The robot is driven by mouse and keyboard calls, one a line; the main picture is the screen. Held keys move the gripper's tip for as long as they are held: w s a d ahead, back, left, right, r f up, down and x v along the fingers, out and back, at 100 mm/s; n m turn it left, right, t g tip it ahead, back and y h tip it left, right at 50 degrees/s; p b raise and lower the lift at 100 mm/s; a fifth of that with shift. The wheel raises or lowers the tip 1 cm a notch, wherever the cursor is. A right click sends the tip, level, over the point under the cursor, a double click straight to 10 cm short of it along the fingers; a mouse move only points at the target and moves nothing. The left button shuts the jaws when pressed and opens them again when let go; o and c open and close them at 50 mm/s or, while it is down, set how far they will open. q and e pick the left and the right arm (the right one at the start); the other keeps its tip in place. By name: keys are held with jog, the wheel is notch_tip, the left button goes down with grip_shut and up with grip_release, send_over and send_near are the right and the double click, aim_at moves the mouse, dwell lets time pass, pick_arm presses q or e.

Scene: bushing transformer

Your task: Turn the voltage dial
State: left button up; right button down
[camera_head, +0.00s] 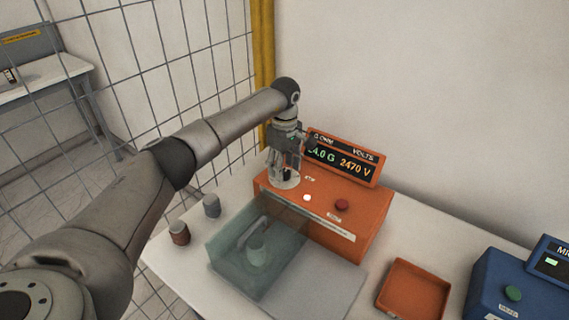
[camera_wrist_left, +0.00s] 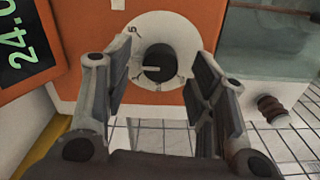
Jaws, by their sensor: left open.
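The voltage dial is a black knob (camera_wrist_left: 159,62) with a pale pointer line, set on a round white plate (camera_wrist_left: 163,40) with marks. The white plate also shows in the head view (camera_head: 285,180), on the left part of the orange tester (camera_head: 345,207). The tester's display (camera_head: 343,160) reads 2470 V beside a partly covered value ending in 4.0 G. My left gripper (camera_head: 286,167) points down over the dial. In the left wrist view its two fingers (camera_wrist_left: 160,88) are open, one on either side of the knob, with visible gaps. My right gripper is not in view.
A clear greenish cover box (camera_head: 258,247) stands in front of the tester with a part inside. Two small bushings (camera_head: 180,233) (camera_head: 212,206) stand at the table's left. An orange tray (camera_head: 412,289) and a blue device (camera_head: 510,290) are at right. A mesh fence (camera_head: 150,80) runs behind left.

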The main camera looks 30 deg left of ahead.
pick_arm(q)
jog(key=shift+f, duration=0.4)
jog(key=shift+c, duration=0.3)
jog(key=c, duration=1)
jog(key=shift+o, duration=0.2)
